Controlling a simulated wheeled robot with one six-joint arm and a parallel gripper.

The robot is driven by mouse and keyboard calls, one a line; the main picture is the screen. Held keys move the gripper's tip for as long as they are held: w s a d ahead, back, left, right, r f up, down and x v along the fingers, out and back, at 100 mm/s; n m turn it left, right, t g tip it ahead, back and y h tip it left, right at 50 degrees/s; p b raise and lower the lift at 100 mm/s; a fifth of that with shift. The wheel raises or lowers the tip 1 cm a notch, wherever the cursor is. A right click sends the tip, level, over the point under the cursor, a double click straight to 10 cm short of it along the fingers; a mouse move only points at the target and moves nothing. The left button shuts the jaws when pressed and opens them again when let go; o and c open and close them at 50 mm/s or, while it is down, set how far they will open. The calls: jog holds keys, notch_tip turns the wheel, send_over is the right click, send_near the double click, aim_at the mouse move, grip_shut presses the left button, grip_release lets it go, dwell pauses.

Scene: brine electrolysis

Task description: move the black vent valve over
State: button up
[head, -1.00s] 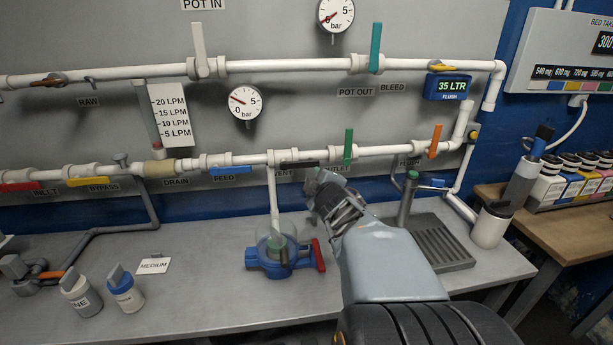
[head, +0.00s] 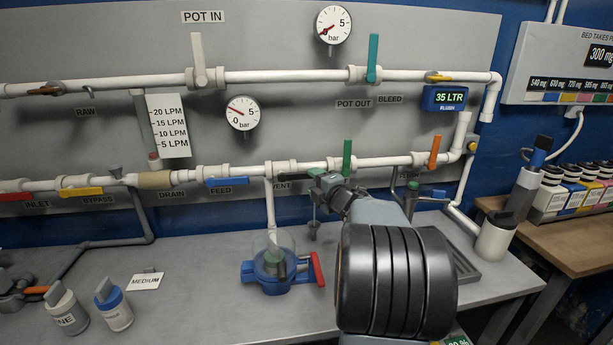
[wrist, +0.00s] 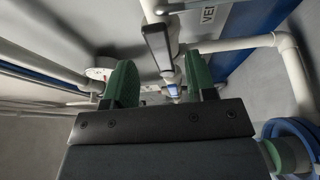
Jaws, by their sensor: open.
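The black vent valve's handle shows in the wrist view (wrist: 157,45) as a dark bar beside a white pipe, near the VENT label. It lies in line with the gap between the green finger pads of my gripper (wrist: 160,82). The jaws are apart, and I see no contact with the handle. In the head view my gripper (head: 322,190) is at the lower pipe, just right of the vent valve's white body (head: 280,168). The gripper and the handle overlap there, so the exact gap between them is unclear.
A green valve handle (head: 347,157) stands upright close to the right of my gripper. A clear pot with a blue base (head: 273,272) and red handle stands below on the bench. A blue feed handle (head: 227,182) is to the left.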

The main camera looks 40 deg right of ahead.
aim_at(307, 176)
jog(key=shift+w+d, duration=0.15)
jog(key=shift+w, duration=2.35)
jog(key=shift+c, duration=0.5)
grip_shut()
